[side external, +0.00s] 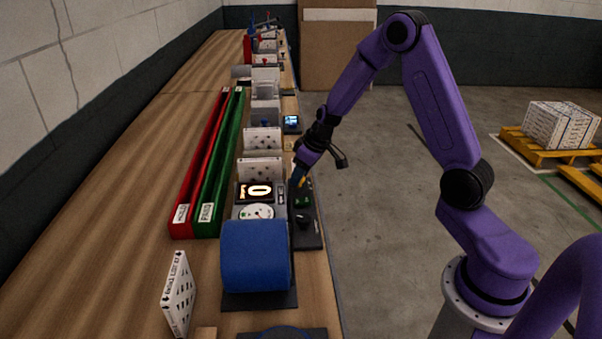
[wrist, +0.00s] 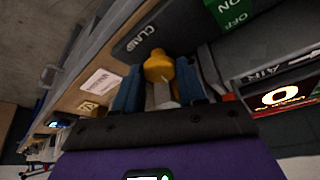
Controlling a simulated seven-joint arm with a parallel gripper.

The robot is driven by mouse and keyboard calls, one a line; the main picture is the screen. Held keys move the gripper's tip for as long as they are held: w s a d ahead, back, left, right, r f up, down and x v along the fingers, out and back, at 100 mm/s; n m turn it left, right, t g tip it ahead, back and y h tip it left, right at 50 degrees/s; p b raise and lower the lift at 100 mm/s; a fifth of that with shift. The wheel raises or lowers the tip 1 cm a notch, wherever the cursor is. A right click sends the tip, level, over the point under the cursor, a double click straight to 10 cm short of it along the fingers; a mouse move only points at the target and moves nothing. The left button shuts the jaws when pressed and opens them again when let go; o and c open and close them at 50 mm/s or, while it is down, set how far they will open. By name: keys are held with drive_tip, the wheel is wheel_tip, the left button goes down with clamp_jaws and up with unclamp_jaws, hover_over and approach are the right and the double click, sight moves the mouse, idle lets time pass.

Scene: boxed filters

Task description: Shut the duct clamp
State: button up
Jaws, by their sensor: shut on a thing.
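The duct clamp's yellow-tipped lever (wrist: 158,67) stands up from a dark base lettered CLAMP (wrist: 145,38) in the wrist view. My gripper (wrist: 160,92) has its two blue fingers on either side of the lever's pale stem and is shut on it. In the side external view my gripper (side external: 299,177) reaches down to the dark panel (side external: 312,238) at the bench's right edge, and a bit of yellow shows at the fingertips. The clamp's jaw and the lever's pivot are hidden, so I cannot tell how far it is closed.
A green ON/OFF switch (wrist: 232,10) is close beside the clamp, and a lit display (wrist: 285,96) is nearby. A blue cylinder (side external: 255,256) stands in front on the bench. Red (side external: 187,205) and green (side external: 212,195) chutes run along the left. The bench's far left is bare.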

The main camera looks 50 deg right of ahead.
drive_tip(key=shift+w+a+m+h, duration=0.1)
drive_tip(key=shift+m+h, duration=0.35)
drive_tip(key=shift+m, duration=0.75)
drive_tip(key=shift+a+m+h, duration=0.1)
drive_tip(key=shift+m+h, duration=0.35)
drive_tip(key=shift+m, duration=0.75)
drive_tip(key=shift+a+m+h, duration=0.15)
drive_tip(key=shift+m+h, duration=0.35)
drive_tip(key=shift+m, duration=1.4)
drive_tip(key=o, duration=1)
drive_tip(key=shift+a, duration=0.1)
